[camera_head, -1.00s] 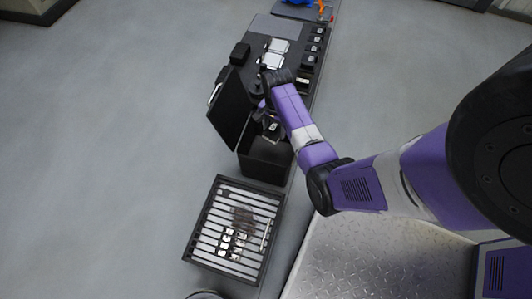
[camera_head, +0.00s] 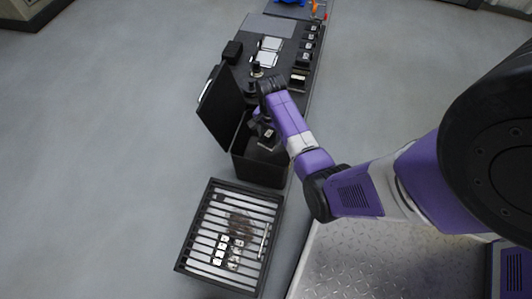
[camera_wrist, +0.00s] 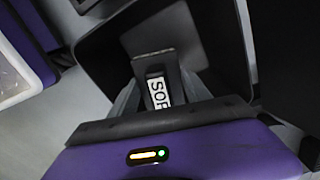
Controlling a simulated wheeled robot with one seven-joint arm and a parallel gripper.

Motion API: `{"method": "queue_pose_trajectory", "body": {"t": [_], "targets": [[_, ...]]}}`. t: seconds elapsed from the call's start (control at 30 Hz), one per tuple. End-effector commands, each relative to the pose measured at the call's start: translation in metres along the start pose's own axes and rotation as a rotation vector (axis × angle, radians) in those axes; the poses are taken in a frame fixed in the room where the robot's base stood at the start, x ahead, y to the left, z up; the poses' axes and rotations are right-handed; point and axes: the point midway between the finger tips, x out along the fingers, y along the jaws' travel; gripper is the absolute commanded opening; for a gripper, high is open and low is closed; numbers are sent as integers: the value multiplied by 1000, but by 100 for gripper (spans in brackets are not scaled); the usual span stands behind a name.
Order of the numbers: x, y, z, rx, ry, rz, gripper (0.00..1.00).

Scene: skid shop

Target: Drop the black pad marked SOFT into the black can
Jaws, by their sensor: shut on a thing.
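The black pad marked SOFT (camera_wrist: 160,92) is held between the fingers of my gripper (camera_wrist: 158,82); its white label shows the letters in part. The black can (camera_head: 260,171) stands open at the near end of the bench, with its lid (camera_head: 221,108) raised on the left. In the head view my gripper (camera_head: 267,138) is over the can's mouth, with the pad at its tip. In the wrist view the can's dark walls (camera_wrist: 221,45) surround the pad. The can's bottom is hard to make out.
The dark bench (camera_head: 284,45) behind the can carries white-topped pieces (camera_head: 265,58), a black block (camera_head: 233,50) and a row of small labelled items (camera_head: 307,45). In front lies a slatted crate (camera_head: 190,240) with several labelled pieces. Floor to the left is clear.

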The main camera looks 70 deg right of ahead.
Motion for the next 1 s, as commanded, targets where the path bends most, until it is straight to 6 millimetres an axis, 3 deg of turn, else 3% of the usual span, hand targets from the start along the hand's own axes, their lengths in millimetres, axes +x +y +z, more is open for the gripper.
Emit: {"method": "queue_pose_trajectory", "body": {"t": [0.03,0.07,0.2,0.57,1.0], "targets": [[0,0,0,0,0,0,12],[0,0,0,0,0,0,58],[0,0,0,0,0,0,81],[-6,0,0,0,0,0,81],[-71,0,0,0,1,-1,81]]}}
